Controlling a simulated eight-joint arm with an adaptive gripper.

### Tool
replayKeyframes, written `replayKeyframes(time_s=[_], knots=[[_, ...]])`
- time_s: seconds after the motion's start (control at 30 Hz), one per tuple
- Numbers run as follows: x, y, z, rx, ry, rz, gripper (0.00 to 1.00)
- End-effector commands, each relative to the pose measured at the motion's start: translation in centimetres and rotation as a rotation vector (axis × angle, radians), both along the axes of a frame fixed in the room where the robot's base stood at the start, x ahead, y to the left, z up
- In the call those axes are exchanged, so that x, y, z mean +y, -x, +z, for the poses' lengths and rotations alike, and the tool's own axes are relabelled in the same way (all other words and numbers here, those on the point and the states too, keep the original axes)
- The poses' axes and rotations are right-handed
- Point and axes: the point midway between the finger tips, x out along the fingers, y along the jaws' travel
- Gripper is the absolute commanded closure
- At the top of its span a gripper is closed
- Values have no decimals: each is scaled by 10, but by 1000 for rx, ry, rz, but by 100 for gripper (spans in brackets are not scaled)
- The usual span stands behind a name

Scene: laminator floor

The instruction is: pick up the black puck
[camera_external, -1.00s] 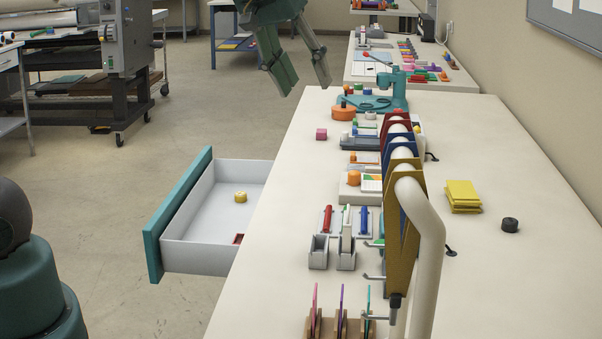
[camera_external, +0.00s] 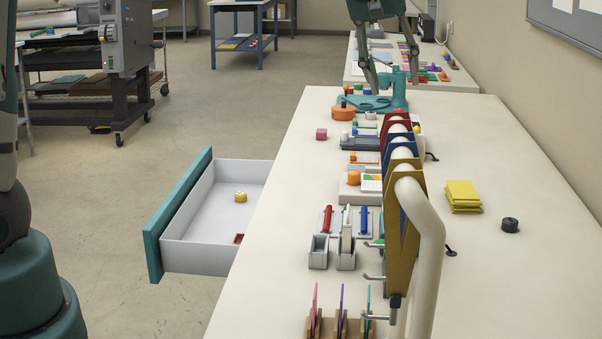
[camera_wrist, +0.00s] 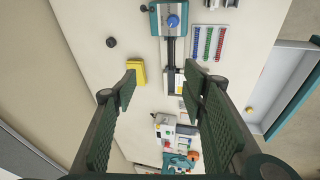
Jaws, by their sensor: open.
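The black puck (camera_external: 510,225) lies on the white table's right side, right of the yellow pads. In the wrist view the black puck (camera_wrist: 111,42) shows at upper left, beyond my fingertips and apart from them. My gripper (camera_external: 392,78) hangs above the far end of the table, well away from the puck. It is open and empty. Its two dark green fingers (camera_wrist: 163,85) spread wide in the wrist view.
Yellow pads (camera_external: 462,196) lie next to the puck. A rack of colored panels with a thick white tube (camera_external: 428,240) stands left of it. The teal drawer (camera_external: 180,210) is open and holds a yellow piece (camera_external: 240,196). The table's right side is mostly clear.

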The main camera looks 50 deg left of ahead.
Motion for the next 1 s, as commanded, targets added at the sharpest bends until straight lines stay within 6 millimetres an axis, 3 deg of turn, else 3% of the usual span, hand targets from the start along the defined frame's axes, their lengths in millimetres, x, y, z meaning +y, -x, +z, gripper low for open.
replayKeyframes(time_s=[0.57, 1.0], knots=[[-44, -100, -45, 90, 47, 184, 58], [-81, -166, -98, 156, 70, 328, 58]])
